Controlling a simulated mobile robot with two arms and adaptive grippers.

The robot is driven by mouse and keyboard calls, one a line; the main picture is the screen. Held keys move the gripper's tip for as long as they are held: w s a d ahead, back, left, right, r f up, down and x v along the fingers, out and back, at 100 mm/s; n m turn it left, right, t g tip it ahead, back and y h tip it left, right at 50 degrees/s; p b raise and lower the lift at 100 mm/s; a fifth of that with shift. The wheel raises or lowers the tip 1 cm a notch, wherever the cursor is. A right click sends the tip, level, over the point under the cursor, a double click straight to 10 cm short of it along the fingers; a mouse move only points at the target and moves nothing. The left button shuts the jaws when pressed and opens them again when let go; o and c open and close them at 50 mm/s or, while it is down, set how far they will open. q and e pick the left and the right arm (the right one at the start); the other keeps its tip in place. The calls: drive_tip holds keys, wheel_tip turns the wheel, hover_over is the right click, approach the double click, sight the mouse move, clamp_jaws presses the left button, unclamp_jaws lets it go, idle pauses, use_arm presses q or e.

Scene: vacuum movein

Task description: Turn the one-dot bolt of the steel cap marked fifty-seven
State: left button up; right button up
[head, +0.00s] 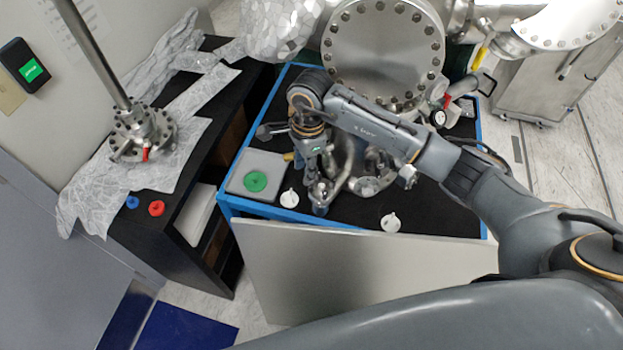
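My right gripper (319,193) reaches in from the right over the black top of the blue-framed table. It points down beside a shiny steel fitting (369,183), partly hidden behind my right arm. I cannot tell whether its fingers are open, shut or touching anything. A large round steel cap (375,48) with bolts around its rim stands at the back of the table. Another round steel flange (572,18) with bolts is at the top right. No marking fifty-seven and no one-dot bolt can be made out. My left gripper is not in view.
A green ring (255,181) lies on a grey pad (247,160). White round pieces (289,198) (391,222) stand near the table's front edge. A pale panel (350,270) is in front. At left, a black shelf holds foil, a steel valve (143,135), and red (156,208) and blue (132,202) rings.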

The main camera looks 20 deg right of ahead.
sight(311, 188)
drive_tip(key=shift+w+d+r+h, duration=0.15)
drive_tip(key=shift+d+h, duration=0.25)
drive_tip(key=shift+d, duration=0.35)
drive_tip(key=shift+d+f, duration=0.1)
drive_tip(key=shift+f, duration=0.15)
wheel_tip(311, 188, down, 6)
drive_tip(key=p, duration=0.3)
drive_tip(key=shift+f, duration=0.45)
clamp_jaws()
